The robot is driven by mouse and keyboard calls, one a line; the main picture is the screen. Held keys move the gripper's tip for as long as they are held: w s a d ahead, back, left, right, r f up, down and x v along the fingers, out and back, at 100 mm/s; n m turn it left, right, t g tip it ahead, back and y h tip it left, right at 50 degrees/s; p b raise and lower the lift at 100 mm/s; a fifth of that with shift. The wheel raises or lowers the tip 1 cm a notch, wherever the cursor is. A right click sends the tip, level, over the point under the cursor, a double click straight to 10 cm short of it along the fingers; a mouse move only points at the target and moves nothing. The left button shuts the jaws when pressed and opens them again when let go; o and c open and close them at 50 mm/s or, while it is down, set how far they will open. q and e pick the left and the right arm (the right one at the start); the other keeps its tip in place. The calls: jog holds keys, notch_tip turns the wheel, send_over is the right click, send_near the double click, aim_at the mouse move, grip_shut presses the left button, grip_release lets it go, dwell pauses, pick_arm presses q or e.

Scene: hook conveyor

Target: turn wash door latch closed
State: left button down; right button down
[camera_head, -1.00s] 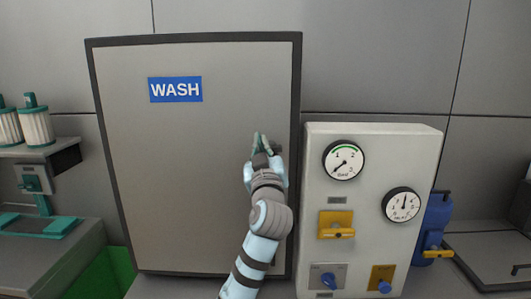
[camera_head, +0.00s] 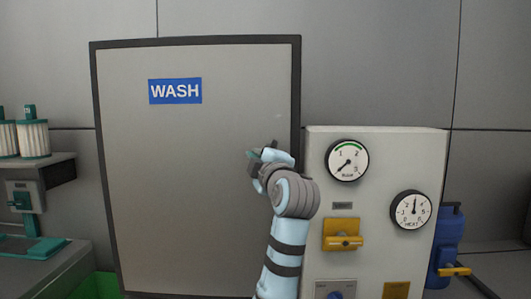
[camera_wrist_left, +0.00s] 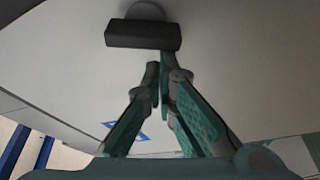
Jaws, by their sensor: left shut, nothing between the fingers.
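The wash door (camera_head: 190,190) is a grey panel with a dark frame and a blue WASH sign (camera_head: 175,91). It stands flush in its frame as far as I can see. In the left wrist view the latch (camera_wrist_left: 143,34) is a dark bar on a round grey base, lying across the picture. In the head view my arm hides most of the latch. My left gripper (camera_head: 255,154) is at the right part of the door. In the left wrist view its teal fingers (camera_wrist_left: 160,75) are shut and empty, tips just below the bar; I cannot tell whether they touch it.
A control box (camera_head: 385,215) with two gauges and yellow and blue knobs stands right of the door. A blue device (camera_head: 447,240) is beyond it. White ribbed canisters (camera_head: 33,137) stand on a shelf at left. A green bin (camera_head: 100,287) is below.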

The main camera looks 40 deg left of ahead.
pick_arm(q)
jog(key=n, duration=0.1)
jog(key=f+n+b, duration=0.1)
jog(key=n, duration=0.1)
jog(key=shift+w+d+g+h, duration=0.1)
jog(key=shift+w+g+h, duration=0.05)
jog(key=shift+g+h, duration=0.2)
dwell(0.6)
